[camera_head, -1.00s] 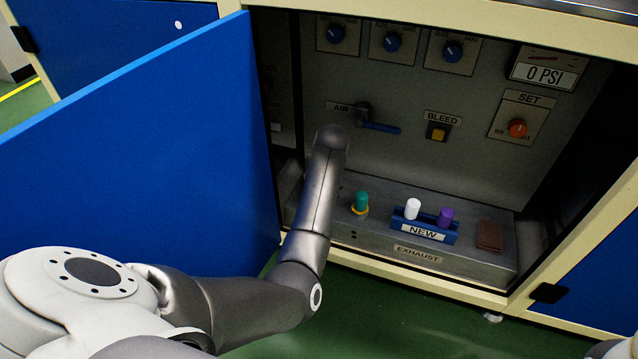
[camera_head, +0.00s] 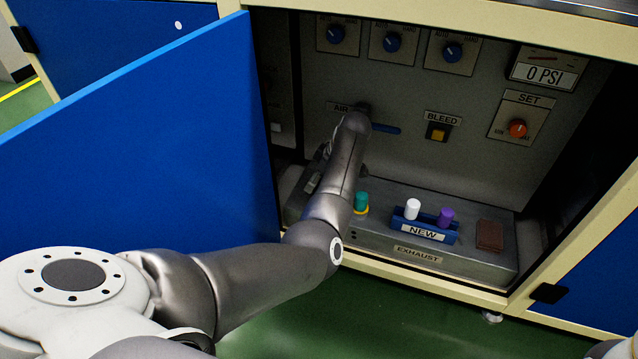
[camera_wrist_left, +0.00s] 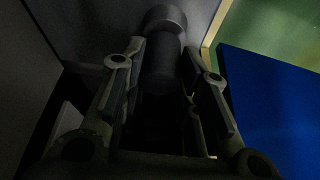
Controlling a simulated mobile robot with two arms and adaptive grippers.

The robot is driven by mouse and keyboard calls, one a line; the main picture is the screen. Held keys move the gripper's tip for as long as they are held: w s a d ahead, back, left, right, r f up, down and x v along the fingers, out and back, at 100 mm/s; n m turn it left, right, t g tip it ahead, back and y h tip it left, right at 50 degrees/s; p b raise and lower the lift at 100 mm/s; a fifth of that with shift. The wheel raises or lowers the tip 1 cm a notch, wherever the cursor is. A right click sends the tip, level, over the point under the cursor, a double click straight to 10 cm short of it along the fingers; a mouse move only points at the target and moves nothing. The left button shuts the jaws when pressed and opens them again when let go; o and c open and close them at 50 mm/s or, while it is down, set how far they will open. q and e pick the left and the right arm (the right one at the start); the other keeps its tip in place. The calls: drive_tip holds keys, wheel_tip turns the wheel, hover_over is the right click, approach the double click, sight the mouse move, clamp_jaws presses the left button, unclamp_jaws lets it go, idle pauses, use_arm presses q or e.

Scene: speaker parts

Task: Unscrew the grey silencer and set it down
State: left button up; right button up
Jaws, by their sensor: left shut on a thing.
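My left gripper (camera_wrist_left: 162,62) has its two fingers on either side of a dark grey cylinder, which looks like the grey silencer (camera_wrist_left: 161,70), in the left wrist view. The gripper is shut on it. A wider round part shows at its far end. The picture is dark, and I cannot tell whether the silencer is still seated or free. In the head view my left arm reaches into the cabinet and covers most of the gripper and the silencer. My right gripper is not in view.
The grey exhaust box (camera_head: 375,244) carries a teal plug with a yellow ring (camera_head: 361,201), a blue NEW holder (camera_head: 452,238) with white (camera_head: 412,209) and purple (camera_head: 445,217) pieces, and a brown block (camera_head: 489,235). The open blue door (camera_head: 130,150) stands left. The gauge (camera_head: 542,74) reads 0 PSI.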

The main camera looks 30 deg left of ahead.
use_arm(q)
drive_tip(key=shift+n+g, duration=0.5)
drive_tip(key=shift+n, duration=0.8)
drive_tip(key=shift+h, duration=0.3)
drive_tip(key=o, duration=0.6)
drive_tip(key=shift+c, duration=0.2)
drive_tip(key=m+t, duration=0.2)
drive_tip(key=m, duration=0.4)
drive_tip(key=shift+s, duration=0.1)
drive_tip(key=m+t, duration=0.1)
drive_tip(key=m, duration=0.2)
drive_tip(key=m+t, duration=0.1)
drive_tip(key=m, duration=0.2)
drive_tip(key=shift+t, duration=0.3)
drive_tip(key=shift+c, duration=0.2)
